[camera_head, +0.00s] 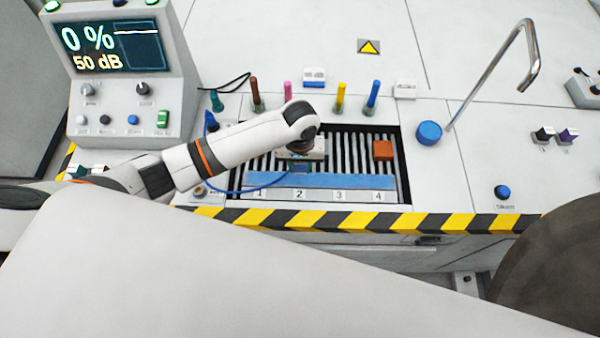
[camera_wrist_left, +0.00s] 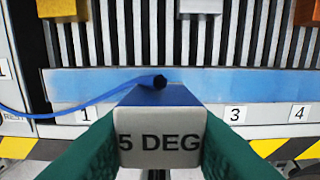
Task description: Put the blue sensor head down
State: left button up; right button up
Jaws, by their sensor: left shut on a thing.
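The blue sensor head (camera_wrist_left: 160,125) has a pale face marked "5 DEG". It sits between the two green fingers of my left gripper (camera_wrist_left: 158,150), which is shut on it. A blue cable (camera_wrist_left: 75,110) runs from its top to the left. In the head view my left gripper (camera_head: 299,166) is over the slatted bay, near the number 2 label, and hides most of the head. A blue strip (camera_head: 345,181) crosses the front of the bay above labels 1 to 4. Whether the head touches anything below cannot be told. My right gripper is not in view.
An orange-brown block (camera_head: 382,150) lies on the slats at the right. A yellow block (camera_wrist_left: 62,8) shows at the upper left in the wrist view. Several coloured handles, such as a blue one (camera_head: 373,97), stand behind the bay. A bent metal pipe (camera_head: 490,70) rises at right.

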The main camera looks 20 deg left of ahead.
aim_at(300, 180)
pick_arm(q)
jog(key=shift+f, duration=2.8)
jog(key=shift+f, duration=0.15)
jog(key=o, duration=1)
notch_tip(300, 180, up, 12)
jog(key=shift+r, duration=0.2)
